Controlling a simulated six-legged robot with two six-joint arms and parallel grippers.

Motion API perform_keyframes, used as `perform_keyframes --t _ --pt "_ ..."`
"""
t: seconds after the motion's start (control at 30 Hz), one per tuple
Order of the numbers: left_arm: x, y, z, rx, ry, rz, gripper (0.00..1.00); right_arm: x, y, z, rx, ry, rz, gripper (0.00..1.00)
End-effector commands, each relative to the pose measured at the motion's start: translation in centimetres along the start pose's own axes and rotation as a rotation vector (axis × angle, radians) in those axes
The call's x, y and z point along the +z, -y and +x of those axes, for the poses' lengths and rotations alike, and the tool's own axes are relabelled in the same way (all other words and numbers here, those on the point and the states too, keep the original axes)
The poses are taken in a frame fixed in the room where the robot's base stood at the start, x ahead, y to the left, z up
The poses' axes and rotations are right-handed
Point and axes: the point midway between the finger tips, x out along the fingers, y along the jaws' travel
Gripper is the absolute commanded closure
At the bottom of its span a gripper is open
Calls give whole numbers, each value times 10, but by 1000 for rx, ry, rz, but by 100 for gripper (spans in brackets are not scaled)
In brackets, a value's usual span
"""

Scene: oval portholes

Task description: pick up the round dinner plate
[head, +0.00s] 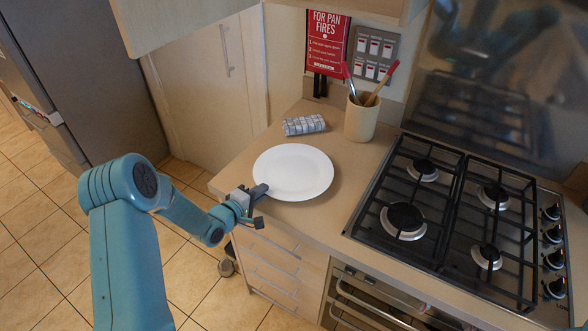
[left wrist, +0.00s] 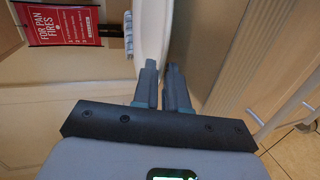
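The round white dinner plate (head: 294,172) lies flat on the tan counter, near its front left corner. In the left wrist view the plate (left wrist: 152,30) shows nearly edge-on, just ahead of the fingers. My left gripper (head: 262,189) is at the plate's left rim, by the counter edge. In the left wrist view the gripper's (left wrist: 162,70) two fingers stand apart with a narrow gap, one on each side of the rim's near edge. I see no clear contact of both fingers with the rim. My right gripper is not in view.
A gas hob (head: 450,215) with black grates lies right of the plate. A utensil crock (head: 361,118) and a folded checked cloth (head: 304,125) stand behind it. Drawers (head: 275,255) are below the counter edge. A grey fridge (head: 85,75) stands at left.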

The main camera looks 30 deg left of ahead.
Motion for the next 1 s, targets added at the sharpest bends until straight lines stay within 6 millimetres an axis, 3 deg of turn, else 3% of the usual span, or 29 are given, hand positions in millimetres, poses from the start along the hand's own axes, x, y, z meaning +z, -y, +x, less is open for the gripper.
perform_keyframes --t 0.27,0.3,0.33,1.0 --pt "2 0 6 0 0 0 88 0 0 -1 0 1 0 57" --pt "3 0 6 0 0 0 97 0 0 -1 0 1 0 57" --pt "3 0 6 0 0 0 100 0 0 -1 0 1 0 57" --pt "3 1 5 -2 0 -1 100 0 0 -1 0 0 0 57"
